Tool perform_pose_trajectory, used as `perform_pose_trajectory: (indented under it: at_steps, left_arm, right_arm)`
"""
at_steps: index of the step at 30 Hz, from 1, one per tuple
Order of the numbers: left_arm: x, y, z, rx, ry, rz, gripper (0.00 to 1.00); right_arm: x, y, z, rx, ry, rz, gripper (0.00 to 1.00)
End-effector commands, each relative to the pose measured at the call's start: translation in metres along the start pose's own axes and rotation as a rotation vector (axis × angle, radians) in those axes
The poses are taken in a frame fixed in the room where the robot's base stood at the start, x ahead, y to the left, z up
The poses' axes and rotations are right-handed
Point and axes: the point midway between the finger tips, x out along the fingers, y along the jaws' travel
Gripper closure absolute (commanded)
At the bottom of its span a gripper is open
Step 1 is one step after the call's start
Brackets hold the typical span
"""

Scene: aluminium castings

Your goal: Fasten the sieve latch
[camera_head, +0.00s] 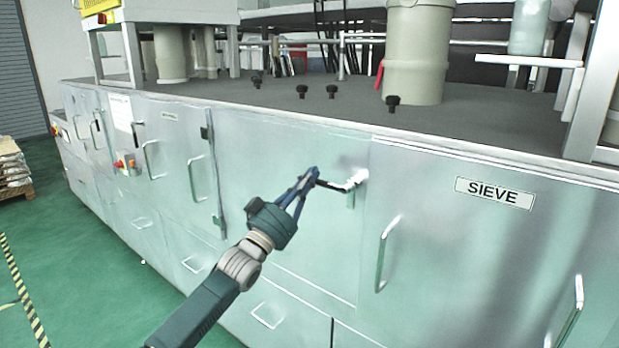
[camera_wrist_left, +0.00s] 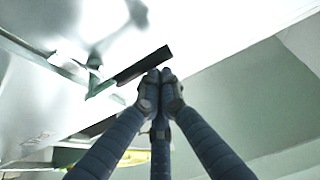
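The sieve latch (camera_head: 350,183) is a short black lever with a bright metal end, on the pale metal cabinet front left of the SIEVE-labelled door (camera_head: 480,240). In the left wrist view the latch lever (camera_wrist_left: 143,66) is a dark bar lying just beyond my fingertips. My left gripper (camera_head: 314,173) has its blue-grey fingers brought together at the lever's left end. In the left wrist view the fingertips (camera_wrist_left: 160,78) meet, with nothing clearly seen between them. Whether they touch the lever I cannot tell. My right gripper is not in view.
A vertical door handle (camera_head: 384,254) stands out right of and below the latch. Black knobs (camera_head: 332,91) and a beige cylinder (camera_head: 416,52) stand on the cabinet top. Green floor (camera_head: 85,255) is clear at left.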

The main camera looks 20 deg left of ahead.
Motion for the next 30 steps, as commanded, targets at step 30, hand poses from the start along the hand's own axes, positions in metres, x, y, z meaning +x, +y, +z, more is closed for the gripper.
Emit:
perform_pose_trajectory:
  at_steps: [30]
  left_arm:
    - [-0.019, 0.002, 0.038, -0.461, -0.002, -0.238, 1.0]
  right_arm:
    - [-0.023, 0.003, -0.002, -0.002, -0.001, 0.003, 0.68]
